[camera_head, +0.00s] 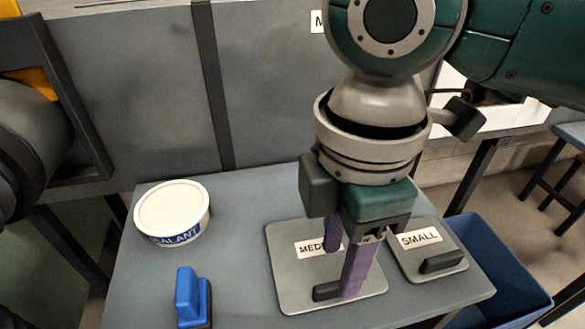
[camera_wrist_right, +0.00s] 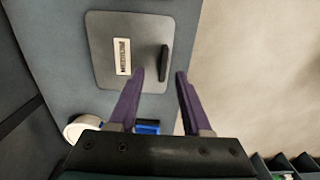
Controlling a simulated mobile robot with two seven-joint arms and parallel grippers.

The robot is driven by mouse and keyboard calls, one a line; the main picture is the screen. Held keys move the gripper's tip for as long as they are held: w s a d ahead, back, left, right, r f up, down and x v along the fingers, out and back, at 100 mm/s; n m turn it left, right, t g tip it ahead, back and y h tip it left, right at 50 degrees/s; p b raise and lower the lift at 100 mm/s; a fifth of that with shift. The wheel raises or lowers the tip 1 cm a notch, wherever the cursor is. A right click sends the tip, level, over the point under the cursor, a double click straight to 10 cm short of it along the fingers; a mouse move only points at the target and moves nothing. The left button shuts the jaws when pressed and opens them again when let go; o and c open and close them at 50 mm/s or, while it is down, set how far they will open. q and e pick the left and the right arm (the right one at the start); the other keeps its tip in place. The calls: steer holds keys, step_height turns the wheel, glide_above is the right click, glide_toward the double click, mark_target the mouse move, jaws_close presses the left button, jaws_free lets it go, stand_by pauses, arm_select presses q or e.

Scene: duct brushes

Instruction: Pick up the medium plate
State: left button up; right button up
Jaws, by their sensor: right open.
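The medium plate (camera_head: 289,270) is a grey, rounded square lying flat on the table, with a partly covered white label and a dark bar handle (camera_head: 326,291) near its front edge. My right gripper (camera_head: 343,272) is over this plate with its purple fingers pointing down, open and empty. In the right wrist view the gripper (camera_wrist_right: 160,74) has its fingers spread, and the plate (camera_wrist_right: 103,40) lies beyond the tips. The dark handle (camera_wrist_right: 164,62) appears between the two tips in that view. Whether the fingers reach down to its height I cannot tell. My left gripper is not in view.
A plate labelled SMALL (camera_head: 442,266) lies close on the right. A round white SEALANT tub (camera_head: 172,208) and a blue-handled brush (camera_head: 188,295) stand on the left of the grey table (camera_head: 235,215). A blue bin (camera_head: 505,270) is on the floor at right.

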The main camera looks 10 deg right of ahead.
steer(key=f, duration=0.1)
steer(key=f+b, duration=0.1)
steer(key=f, duration=0.2)
steer(key=shift+s+d+f, duration=0.15)
steer(key=shift+s+f, duration=0.1)
steer(key=shift+s, duration=0.05)
jaws_close()
steer(key=shift+r, duration=0.1)
stand_by(1.0)
